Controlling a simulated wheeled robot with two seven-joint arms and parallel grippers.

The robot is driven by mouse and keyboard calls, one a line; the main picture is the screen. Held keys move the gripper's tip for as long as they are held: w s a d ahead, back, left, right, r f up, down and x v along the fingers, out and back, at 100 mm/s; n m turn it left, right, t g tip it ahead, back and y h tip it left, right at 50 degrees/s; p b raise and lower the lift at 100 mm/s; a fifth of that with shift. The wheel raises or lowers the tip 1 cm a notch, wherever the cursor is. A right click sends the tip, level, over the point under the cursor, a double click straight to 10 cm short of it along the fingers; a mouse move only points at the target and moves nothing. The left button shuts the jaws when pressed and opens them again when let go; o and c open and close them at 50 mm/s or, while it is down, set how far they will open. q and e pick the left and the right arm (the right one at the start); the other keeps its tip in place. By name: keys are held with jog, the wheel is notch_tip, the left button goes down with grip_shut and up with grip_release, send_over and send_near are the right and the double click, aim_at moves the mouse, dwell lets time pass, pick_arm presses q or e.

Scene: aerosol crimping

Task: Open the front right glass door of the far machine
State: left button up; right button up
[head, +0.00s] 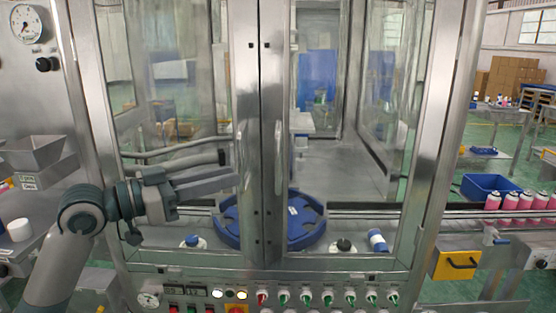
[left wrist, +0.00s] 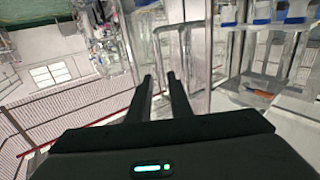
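The machine in front of me has two framed glass doors at its front. The right glass door (head: 345,130) is at the right, and its steel upright (head: 273,130) stands beside the left door's upright (head: 246,130) at the middle. Both doors look shut. I cannot make out a clear handle. My left gripper (head: 236,182) is in front of the left glass door (head: 170,80), its fingers pointing right toward the middle uprights. Its fingers also show in the left wrist view (left wrist: 159,78), apart with nothing between them. My right gripper is not in view.
Behind the glass is a blue round plate (head: 290,220), with small white containers near it. A control panel (head: 300,298) with knobs runs below the doors. At the right are a yellow box (head: 455,264), a blue bin (head: 490,187) and several pink cans (head: 525,201) on a conveyor.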

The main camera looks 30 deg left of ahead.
pick_arm(q)
jog(key=p, duration=0.5)
send_over(278, 193)
jog(key=a, duration=0.1)
jog(key=shift+w+d, duration=0.3)
grip_shut()
